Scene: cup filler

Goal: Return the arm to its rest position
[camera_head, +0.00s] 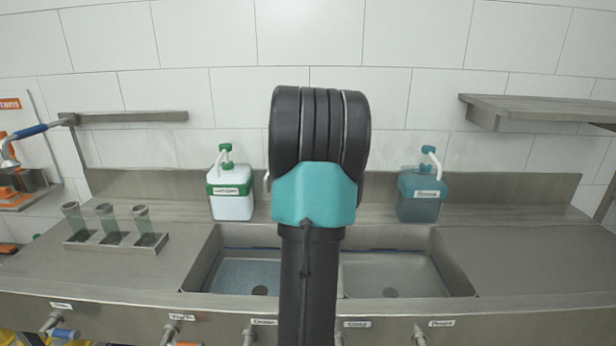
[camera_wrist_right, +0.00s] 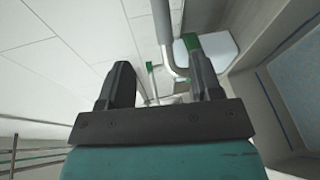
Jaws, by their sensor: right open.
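One of my arms (camera_head: 315,195), black with a teal joint, rises through the middle of the head view and hides part of the sink and wall; its gripper does not show there. In the right wrist view my right gripper (camera_wrist_right: 159,68) has its two dark fingers spread apart, with nothing held between them. Behind the fingers are a grey faucet pipe (camera_wrist_right: 172,52) and a white container with green parts (camera_wrist_right: 212,48). My left gripper is not in view.
Three clear cups (camera_head: 108,222) stand in a metal rack on the left counter. A white-green dispenser (camera_head: 230,195) and a blue one (camera_head: 420,195) stand behind the double sink (camera_head: 455,275). A metal shelf (camera_head: 540,107) juts out at upper right. The right counter (camera_head: 530,260) is clear.

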